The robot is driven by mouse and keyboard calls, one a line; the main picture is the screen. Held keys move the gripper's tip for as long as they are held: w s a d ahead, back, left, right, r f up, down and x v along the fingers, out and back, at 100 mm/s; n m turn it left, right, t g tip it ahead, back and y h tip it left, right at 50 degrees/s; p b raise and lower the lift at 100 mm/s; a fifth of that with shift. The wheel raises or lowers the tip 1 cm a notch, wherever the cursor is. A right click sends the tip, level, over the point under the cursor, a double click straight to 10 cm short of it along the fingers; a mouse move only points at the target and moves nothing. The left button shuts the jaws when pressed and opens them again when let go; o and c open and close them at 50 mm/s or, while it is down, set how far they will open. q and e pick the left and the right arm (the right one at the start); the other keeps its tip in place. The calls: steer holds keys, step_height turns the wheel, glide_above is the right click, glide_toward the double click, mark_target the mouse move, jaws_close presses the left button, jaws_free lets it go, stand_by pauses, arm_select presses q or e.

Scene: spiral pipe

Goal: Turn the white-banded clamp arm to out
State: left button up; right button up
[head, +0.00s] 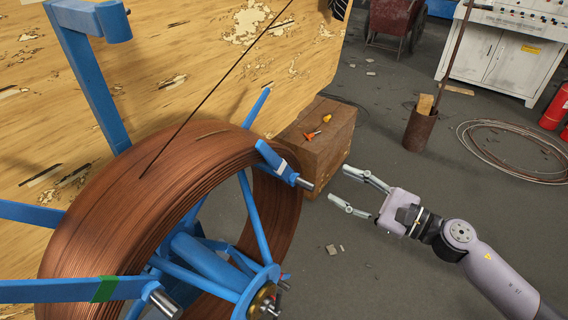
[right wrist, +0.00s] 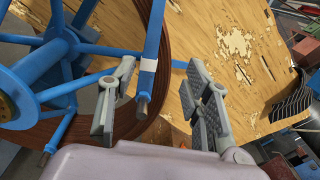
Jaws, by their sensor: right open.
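The white-banded clamp arm (head: 270,158) is a short blue bar with a white band and a grey metal end pin, at the right rim of the copper wire coil (head: 120,215). It slants down to the right in the head view. My right gripper (head: 338,186) is open and empty, just right of the pin with a small gap. In the right wrist view the clamp arm (right wrist: 150,35) shows between the two fingers of my right gripper (right wrist: 160,75), nearer the left finger, with its pin pointing towards the palm. My left gripper is not in view.
A green-banded blue arm (head: 105,289) crosses the coil's front. Blue spokes and a hub (head: 265,295) fill its centre. A wooden crate (head: 325,145) with small orange-handled tools stands behind the clamp arm. A wooden panel (head: 200,60) is at the back. Grey floor is free around my right gripper.

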steer(key=n, duration=0.1)
steer(key=p, duration=0.3)
glide_toward(270, 154)
steer(key=shift+n, duration=0.3)
steer(key=p+x, duration=0.3)
steer(key=x, duration=0.4)
steer(key=shift+r, duration=0.1)
steer(key=shift+w+a, duration=0.4)
steer(key=shift+a, duration=0.2)
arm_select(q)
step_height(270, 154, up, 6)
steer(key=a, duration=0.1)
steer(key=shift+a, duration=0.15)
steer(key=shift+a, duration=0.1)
arm_select(e)
steer(key=shift+c, duration=0.8)
jaws_close()
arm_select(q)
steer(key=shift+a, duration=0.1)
